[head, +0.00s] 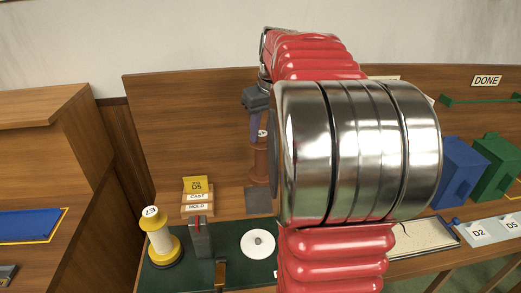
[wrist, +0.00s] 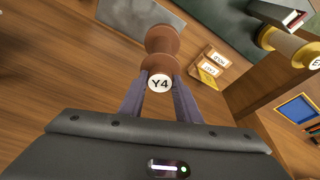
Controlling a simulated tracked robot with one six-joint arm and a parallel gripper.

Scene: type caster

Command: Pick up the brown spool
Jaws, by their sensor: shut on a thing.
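The brown spool (wrist: 162,42) is between the two fingers of my gripper (wrist: 160,84) in the wrist view. A round white label reading Y4 on its near end faces the camera. My gripper is shut on the spool at this labelled end. In the head view the spool (head: 261,160) hangs upright below my gripper (head: 258,135), in front of the wooden back panel.
A small sign stand (head: 197,197) and a dark grey plate (head: 259,200) are behind. Blue (head: 460,172) and green blocks (head: 497,166) stand right.

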